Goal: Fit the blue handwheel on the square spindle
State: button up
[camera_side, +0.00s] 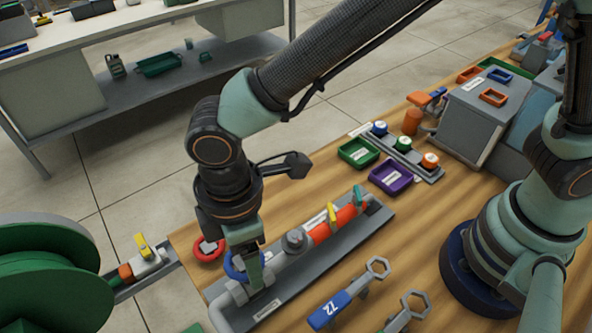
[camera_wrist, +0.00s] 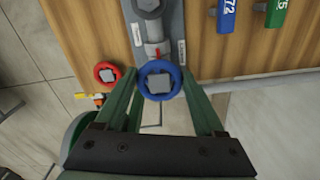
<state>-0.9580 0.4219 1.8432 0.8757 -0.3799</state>
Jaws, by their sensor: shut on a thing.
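The blue handwheel (camera_wrist: 161,95) shows in the wrist view as a blue ring around a grey square centre. My gripper (camera_wrist: 160,77) is shut on it, with a green finger at each side of the rim. In the side view the blue handwheel (camera_side: 232,268) is partly hidden by my gripper (camera_side: 250,270), at the near left end of the grey pipe assembly. I cannot make out the square spindle apart from the grey centre, nor tell whether the wheel is seated on it.
A red handwheel (camera_side: 208,249) lies close left of my gripper. A grey valve body (camera_side: 295,240) and orange pipe (camera_side: 334,223) run up right. A blue wrench (camera_side: 330,310), purple tray (camera_side: 390,177) and green tray (camera_side: 358,152) are on the wooden bench. A green reel (camera_side: 45,275) stands left.

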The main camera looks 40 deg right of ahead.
jog(key=shift+f, duration=0.95)
dwell(0.7)
jog(key=o, duration=1.3)
